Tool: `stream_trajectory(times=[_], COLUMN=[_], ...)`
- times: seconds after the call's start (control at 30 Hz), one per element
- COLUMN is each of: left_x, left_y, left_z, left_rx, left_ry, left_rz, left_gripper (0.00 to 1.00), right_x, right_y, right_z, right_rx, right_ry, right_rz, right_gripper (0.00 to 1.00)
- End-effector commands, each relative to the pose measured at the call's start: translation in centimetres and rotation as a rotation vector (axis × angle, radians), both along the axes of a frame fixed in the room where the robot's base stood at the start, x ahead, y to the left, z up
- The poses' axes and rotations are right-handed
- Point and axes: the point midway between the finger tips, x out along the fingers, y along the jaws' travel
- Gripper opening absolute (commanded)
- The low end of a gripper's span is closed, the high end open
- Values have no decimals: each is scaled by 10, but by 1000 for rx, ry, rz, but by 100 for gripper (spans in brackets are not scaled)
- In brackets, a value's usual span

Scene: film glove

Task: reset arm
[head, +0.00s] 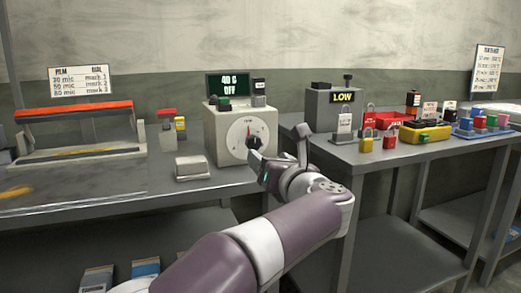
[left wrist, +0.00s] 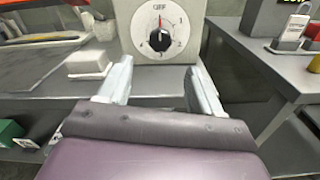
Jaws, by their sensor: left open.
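My left gripper (head: 281,152) is open, with its fingers spread and nothing between them. In the head view it overlaps the lower right of the grey dial box (head: 215,145), near its black knob (head: 254,142). In the left wrist view the two fingers of the left gripper (left wrist: 160,88) stand wide apart, below the white dial (left wrist: 160,25). The knob (left wrist: 160,41) is in clear view there, apart from the fingers. The dial's red pointer mark is at the top. My right gripper is in neither view.
A screen (head: 228,85) reads "40 C OFF". A red-topped sealer (head: 75,140) stands left and a white block (head: 192,167) sits on the left bench.

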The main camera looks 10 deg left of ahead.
Motion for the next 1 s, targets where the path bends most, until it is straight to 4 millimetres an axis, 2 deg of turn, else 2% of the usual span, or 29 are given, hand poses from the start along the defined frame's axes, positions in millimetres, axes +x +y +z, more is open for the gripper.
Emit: stream_trajectory(times=[0.17,0.5,0.57,0.63,0.67,0.7,0.73,0.77,0.8,0.87,0.9,1.0], left_x=[-15,-16,-10,5,10,12,12,8,-2,-25,-43,-96], left_y=[-10,-12,-20,-52,-72,-98,-113,-124,-131,-130,-122,-90], left_z=[0,0,0,-6,-15,-35,-56,-80,-115,-168,-201,-269], left_rx=[0,23,101,381,555,817,1029,1234,1480,1792,1962,2273], left_ry=[0,16,61,157,209,285,348,408,481,572,624,710], left_rz=[0,-2,-54,-219,-313,-448,-553,-653,-783,-978,-1106,-1423], left_gripper=[65,65,65,65,65,65,65,65,65,65,65,65], right_x=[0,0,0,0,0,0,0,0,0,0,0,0], right_y=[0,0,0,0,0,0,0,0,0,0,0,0], right_z=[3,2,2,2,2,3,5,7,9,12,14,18], right_rx=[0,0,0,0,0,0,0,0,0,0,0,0], right_ry=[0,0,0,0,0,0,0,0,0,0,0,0], right_rz=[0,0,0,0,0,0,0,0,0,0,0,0], right_gripper=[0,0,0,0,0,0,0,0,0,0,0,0])
